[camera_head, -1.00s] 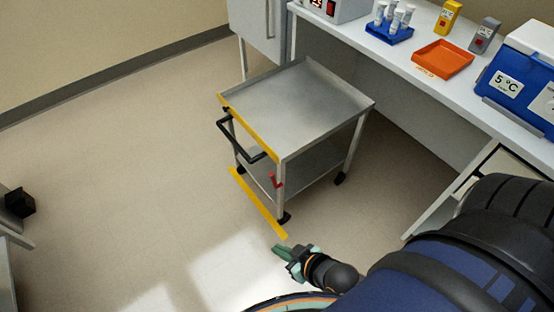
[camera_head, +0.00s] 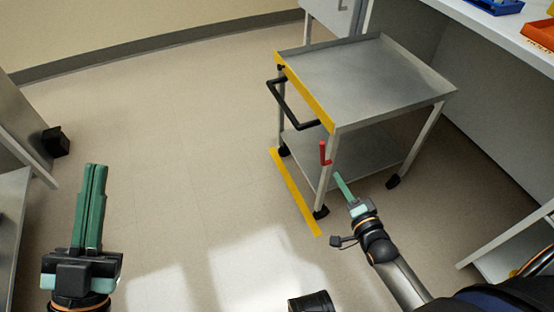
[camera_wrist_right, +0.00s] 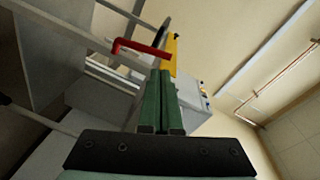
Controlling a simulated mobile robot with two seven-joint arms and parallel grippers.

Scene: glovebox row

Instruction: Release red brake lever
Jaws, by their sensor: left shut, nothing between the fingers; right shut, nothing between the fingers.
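The red brake lever (camera_head: 324,153) is on the near leg of the steel cart (camera_head: 365,75), below its yellow front edge. It also shows in the right wrist view (camera_wrist_right: 140,48), just beyond the fingertips. My right gripper (camera_head: 338,176) is shut and empty, its green fingertips close to the lever, a little below and right of it in the head view. I cannot tell whether they touch it. In the right wrist view the shut fingers (camera_wrist_right: 158,75) point toward the lever. My left gripper (camera_head: 95,168) is shut and empty over the floor at lower left.
The cart has a black push handle (camera_head: 290,108) and black casters (camera_head: 320,212). A yellow floor strip (camera_head: 295,190) lies along its front. A white bench (camera_head: 500,35) stands at right, with an orange tray (camera_head: 540,33). The floor left of the cart is clear.

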